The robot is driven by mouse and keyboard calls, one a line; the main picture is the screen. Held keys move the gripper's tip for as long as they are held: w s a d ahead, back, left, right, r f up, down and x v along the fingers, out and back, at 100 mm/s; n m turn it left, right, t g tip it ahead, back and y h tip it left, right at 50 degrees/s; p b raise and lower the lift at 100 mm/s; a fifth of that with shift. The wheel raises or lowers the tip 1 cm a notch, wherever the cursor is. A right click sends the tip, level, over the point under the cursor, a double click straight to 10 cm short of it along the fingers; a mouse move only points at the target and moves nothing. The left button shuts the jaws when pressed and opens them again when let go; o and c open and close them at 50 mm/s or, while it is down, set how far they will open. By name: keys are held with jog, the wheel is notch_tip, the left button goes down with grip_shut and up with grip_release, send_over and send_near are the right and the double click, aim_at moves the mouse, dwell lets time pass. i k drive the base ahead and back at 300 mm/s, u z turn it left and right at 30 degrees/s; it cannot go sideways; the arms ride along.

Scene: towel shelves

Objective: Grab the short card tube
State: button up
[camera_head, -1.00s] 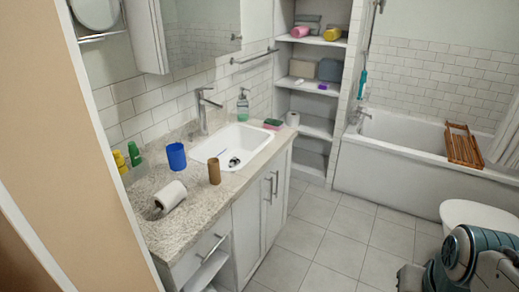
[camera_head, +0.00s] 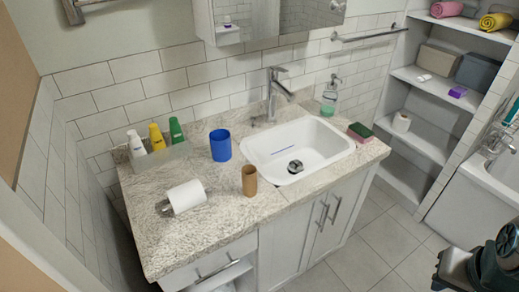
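The short card tube (camera_head: 249,181) is a brown cylinder standing upright on the granite counter, near its front edge and just left of the sink. A blue cup (camera_head: 220,145) stands behind it to the left. A white paper roll (camera_head: 186,196) lies on its side to the left of the tube, apart from it. Part of my arm shows at the bottom right corner. My gripper's fingers do not show in this view.
The white sink (camera_head: 312,137) is set in the counter (camera_head: 215,228), with a tap (camera_head: 276,90) behind. A soap bottle (camera_head: 329,98) and sponge (camera_head: 360,131) stand right of it. Several bottles (camera_head: 157,137) stand at back left. Open tiled floor (camera_head: 375,240) lies right of the cabinet.

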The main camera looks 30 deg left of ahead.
aim_at(249, 172)
jog(key=u, duration=0.85)
jog(key=i, duration=0.85)
jog(key=u, duration=0.75)
